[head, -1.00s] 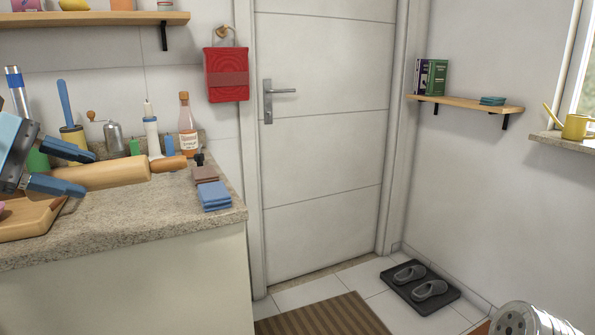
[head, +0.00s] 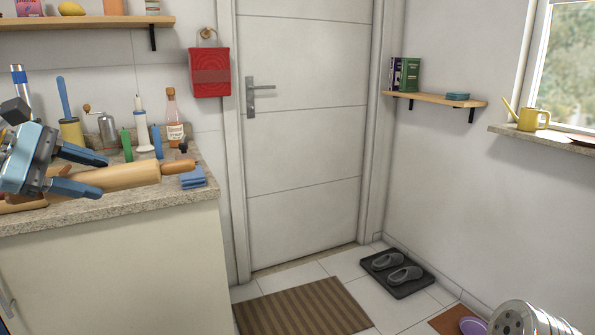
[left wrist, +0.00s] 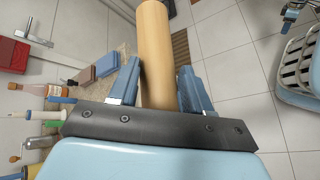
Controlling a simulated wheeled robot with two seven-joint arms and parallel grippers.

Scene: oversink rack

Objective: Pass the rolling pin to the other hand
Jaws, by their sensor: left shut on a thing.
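The rolling pin (head: 132,176) is light wood with a narrow handle at its right end. My left gripper (head: 104,174) is shut on it, one blue finger on each side of the barrel. The pin is held roughly level in front of the counter, its handle pointing right. In the left wrist view the pin (left wrist: 155,45) runs up and away between the fingers (left wrist: 160,68). Its other end is hidden by the gripper. A small blue and dark part at the top right of the left wrist view may be my right gripper (left wrist: 290,12); its jaws cannot be made out.
A door (head: 300,120) stands behind. A striped mat (head: 300,308) and a shoe tray (head: 398,275) lie on the floor.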

